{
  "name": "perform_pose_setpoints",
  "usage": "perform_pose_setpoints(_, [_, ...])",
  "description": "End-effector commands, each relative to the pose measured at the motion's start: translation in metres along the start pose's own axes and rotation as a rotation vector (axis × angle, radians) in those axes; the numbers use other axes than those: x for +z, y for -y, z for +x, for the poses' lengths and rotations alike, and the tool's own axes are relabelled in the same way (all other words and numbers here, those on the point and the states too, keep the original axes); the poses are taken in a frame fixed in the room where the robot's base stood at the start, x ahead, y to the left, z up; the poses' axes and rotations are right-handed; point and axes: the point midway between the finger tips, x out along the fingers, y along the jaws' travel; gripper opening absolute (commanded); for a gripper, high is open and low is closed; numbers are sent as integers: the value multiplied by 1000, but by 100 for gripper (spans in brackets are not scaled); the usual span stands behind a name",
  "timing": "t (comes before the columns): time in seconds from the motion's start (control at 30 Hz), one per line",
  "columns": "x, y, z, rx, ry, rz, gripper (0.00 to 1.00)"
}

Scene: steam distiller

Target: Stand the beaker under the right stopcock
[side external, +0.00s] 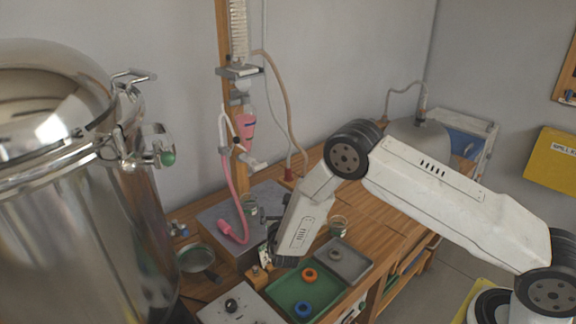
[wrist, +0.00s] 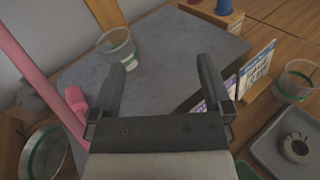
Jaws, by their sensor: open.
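A clear glass beaker with a green band (wrist: 118,50) stands upright on the grey block (wrist: 165,45); in the side view this beaker (side external: 249,206) is at the block's back. In the wrist view it is just beyond my left fingertip, not between the fingers. A second beaker (wrist: 296,82) stands at the right, on the wood beside the trays; it also shows in the side view (side external: 338,226). My gripper (wrist: 162,72) is open and empty above the block. A glass separator with pink liquid (side external: 246,126) hangs on the wooden post, with a stopcock (side external: 250,162) below it.
A pink hose (side external: 229,185) drops onto the block at the left. Small cards (wrist: 257,68) stand by the block's right edge. A green tray (side external: 298,292) with rings and a grey tray (side external: 346,262) lie in front. A large metal still (side external: 75,200) fills the left.

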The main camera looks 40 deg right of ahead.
Motion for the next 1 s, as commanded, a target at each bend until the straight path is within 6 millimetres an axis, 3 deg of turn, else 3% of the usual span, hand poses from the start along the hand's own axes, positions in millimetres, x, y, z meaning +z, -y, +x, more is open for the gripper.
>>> perform_pose_setpoints(0.23, [32, 60, -11, -306, -135, 179, 100])
perform_pose_setpoints(0.5, [54, 115, -51, -626, -281, 439, 100])
perform_pose_setpoints(0.7, [64, 143, -91, -841, -377, 667, 100])
perform_pose_setpoints(1.0, [76, 161, -156, -1124, -489, 1065, 100])
